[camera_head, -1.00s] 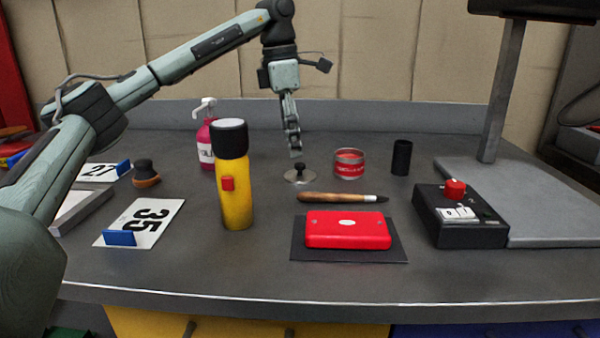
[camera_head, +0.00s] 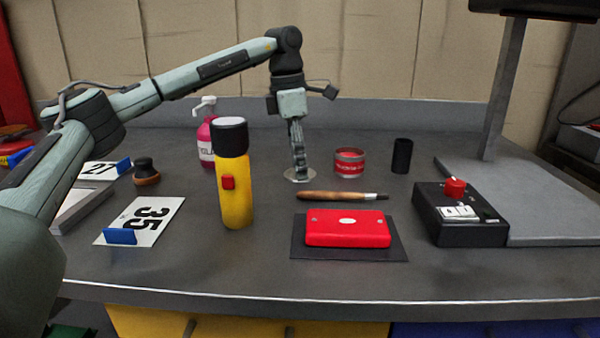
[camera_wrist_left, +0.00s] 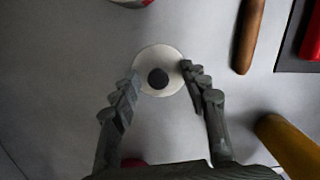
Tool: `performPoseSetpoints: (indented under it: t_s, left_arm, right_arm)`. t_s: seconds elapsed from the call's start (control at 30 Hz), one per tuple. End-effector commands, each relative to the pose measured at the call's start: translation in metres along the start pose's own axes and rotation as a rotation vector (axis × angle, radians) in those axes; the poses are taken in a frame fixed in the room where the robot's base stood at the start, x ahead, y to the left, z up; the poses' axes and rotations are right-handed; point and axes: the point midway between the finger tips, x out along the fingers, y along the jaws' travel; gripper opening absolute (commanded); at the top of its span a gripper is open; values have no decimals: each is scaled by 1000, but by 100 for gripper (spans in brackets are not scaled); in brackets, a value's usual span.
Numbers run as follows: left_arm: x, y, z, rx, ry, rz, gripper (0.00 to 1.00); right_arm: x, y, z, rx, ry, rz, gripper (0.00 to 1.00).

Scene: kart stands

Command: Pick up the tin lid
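The tin lid (camera_head: 290,176) is a pale flat disc lying on the dark worktop, partly hidden behind my gripper in the head view. In the left wrist view the lid (camera_wrist_left: 173,88) shows with a round dark knob (camera_wrist_left: 158,78) at its middle. My left gripper (camera_head: 300,176) points down over the lid. Its fingers (camera_wrist_left: 160,80) are open in the left wrist view, one on each side of the knob. I cannot tell whether they touch the lid. The red tin (camera_head: 349,163) stands just right of the lid. My right gripper is not in view.
A wooden-handled tool (camera_head: 338,196) lies in front of the lid. A yellow flashlight (camera_head: 236,190) and a pink pump bottle (camera_head: 206,145) stand to the left. A red case (camera_head: 348,229) lies in front, and a black cylinder (camera_head: 402,156) stands right of the tin.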

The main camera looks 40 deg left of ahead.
Motion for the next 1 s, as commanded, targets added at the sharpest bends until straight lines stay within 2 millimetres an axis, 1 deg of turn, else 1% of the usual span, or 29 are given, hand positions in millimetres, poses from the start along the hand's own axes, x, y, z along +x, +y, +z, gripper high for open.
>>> performPoseSetpoints:
  t_s: [0.03,0.3,0.67,0.77,0.87,0.97,1.0]
  left_arm:
    - [1,0,0,0,1,0,34]
    - [2,0,0,0,3,-1,0]
    - [-1,0,0,0,4,-2,0]
    - [-8,0,2,0,2,-1,0]
    - [-21,0,4,1,0,0,0]
    - [-39,0,6,1,0,0,0]
    - [-44,-2,0,0,0,0,0]
  right_arm:
    - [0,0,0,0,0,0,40]
    - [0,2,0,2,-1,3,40]
    - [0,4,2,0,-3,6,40]
    - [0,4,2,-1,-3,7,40]
    - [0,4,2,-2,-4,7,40]
    - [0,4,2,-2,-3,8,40]
    - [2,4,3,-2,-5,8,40]
